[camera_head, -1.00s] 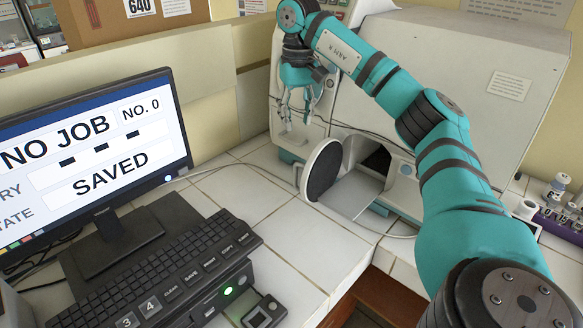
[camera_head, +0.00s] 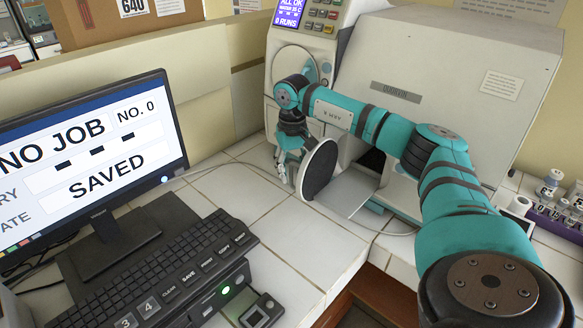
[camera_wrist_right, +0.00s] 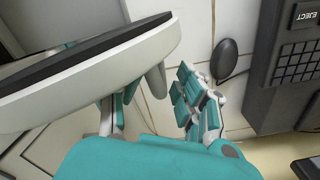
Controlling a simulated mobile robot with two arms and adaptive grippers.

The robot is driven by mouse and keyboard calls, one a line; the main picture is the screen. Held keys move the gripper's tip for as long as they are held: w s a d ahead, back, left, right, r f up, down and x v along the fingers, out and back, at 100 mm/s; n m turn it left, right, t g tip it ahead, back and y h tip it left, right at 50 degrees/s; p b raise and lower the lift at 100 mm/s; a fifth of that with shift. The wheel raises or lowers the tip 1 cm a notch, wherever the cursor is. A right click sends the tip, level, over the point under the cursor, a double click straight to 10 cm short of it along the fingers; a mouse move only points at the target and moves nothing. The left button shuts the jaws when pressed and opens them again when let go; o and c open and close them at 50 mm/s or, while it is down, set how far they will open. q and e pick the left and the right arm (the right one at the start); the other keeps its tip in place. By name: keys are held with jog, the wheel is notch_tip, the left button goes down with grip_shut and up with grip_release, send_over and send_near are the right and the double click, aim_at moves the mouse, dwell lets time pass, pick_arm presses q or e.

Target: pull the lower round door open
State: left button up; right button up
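The lower round door (camera_head: 319,170) stands swung out from the incubator, its dark inner face toward the right of the head view. Its pale rim and dark face (camera_wrist_right: 95,62) fill the upper left of the right wrist view. A grey peg-like handle (camera_wrist_right: 157,80) juts from its outer side. My left gripper is not in view.
An upper round door (camera_head: 293,66) sits above on the incubator's front (camera_head: 345,52). A monitor (camera_head: 85,150) and keyboard unit (camera_head: 165,268) stand at the left. Tiled counter (camera_head: 275,235) is clear in front. A purple vial rack (camera_head: 555,217) is at the right.

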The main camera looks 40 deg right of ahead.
grip_shut()
dwell(0.4)
jog(key=w+m, duration=0.2)
jog(key=w, duration=0.1)
jog(key=w+m, duration=0.1)
jog(key=shift+w+d, duration=0.3)
jog(key=shift+d, duration=0.05)
grip_release()
jog(key=shift+d, duration=0.1)
